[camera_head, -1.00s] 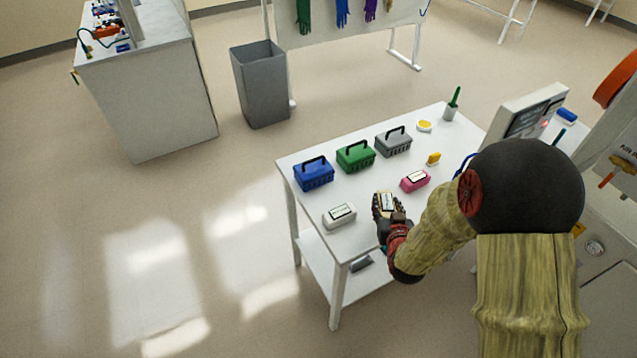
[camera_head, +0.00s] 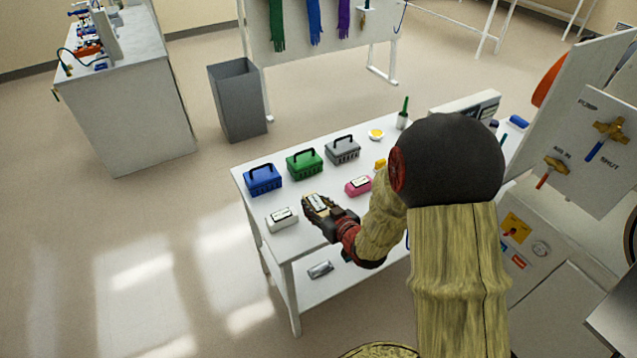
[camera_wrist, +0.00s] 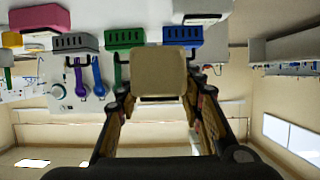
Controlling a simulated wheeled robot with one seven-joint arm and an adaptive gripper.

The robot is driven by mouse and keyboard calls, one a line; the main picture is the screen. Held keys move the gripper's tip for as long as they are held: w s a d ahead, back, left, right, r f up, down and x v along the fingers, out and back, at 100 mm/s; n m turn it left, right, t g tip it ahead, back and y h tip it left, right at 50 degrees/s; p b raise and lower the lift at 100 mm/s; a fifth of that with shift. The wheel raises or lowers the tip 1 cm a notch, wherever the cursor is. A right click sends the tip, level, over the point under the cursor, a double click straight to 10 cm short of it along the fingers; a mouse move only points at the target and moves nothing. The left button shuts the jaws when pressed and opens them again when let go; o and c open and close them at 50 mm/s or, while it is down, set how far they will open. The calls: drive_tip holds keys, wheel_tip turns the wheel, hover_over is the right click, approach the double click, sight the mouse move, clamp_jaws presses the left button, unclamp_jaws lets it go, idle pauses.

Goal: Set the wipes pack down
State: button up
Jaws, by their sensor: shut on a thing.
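A small cream pack with a dark-edged label (camera_head: 317,202), which I take for the wipes pack, is held between the fingers of my gripper (camera_head: 322,208). In the wrist view the pack (camera_wrist: 160,72) shows as a beige block between the two fingers (camera_wrist: 158,105). My gripper is shut on it, over the front part of the white table (camera_head: 345,225), pointing up and left. I cannot tell whether the pack touches the tabletop. A white labelled pack (camera_head: 282,217) lies just left of it, and a pink labelled pack (camera_head: 358,186) behind it to the right.
Blue (camera_head: 263,179), green (camera_head: 304,164) and grey (camera_head: 342,149) handled boxes stand in a row behind. A yellow-topped dish (camera_head: 376,134) and a green-handled brush (camera_head: 404,113) are farther back. A grey object (camera_head: 320,269) lies on the lower shelf. Bare tabletop shows in front of my gripper.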

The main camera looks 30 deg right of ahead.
drive_tip(key=s+d+r, duration=0.1)
drive_tip(key=s+d, duration=0.2)
drive_tip(key=d, duration=0.1)
drive_tip(key=w+d+f+b, duration=0.1)
drive_tip(key=w+f, duration=0.2)
drive_tip(key=w, duration=0.1)
drive_tip(key=w+d+f+b, duration=0.1)
drive_tip(key=w+f, duration=0.2)
drive_tip(key=w, duration=0.1)
drive_tip(key=w+d+f+b, duration=0.1)
drive_tip(key=w+f, duration=0.2)
drive_tip(key=w, duration=0.2)
drive_tip(key=shift+w+d+f, duration=0.1)
drive_tip(key=shift+d+f, duration=0.05)
drive_tip(key=shift+d, duration=0.2)
drive_tip(key=shift+w+f, duration=0.2)
drive_tip(key=shift+f, duration=0.05)
drive_tip(key=shift+f+b, duration=0.65)
drive_tip(key=shift+f, duration=0.85)
drive_tip(key=shift+f, duration=0.15)
drive_tip(key=o, duration=1.3)
drive_tip(key=shift+c, duration=0.2)
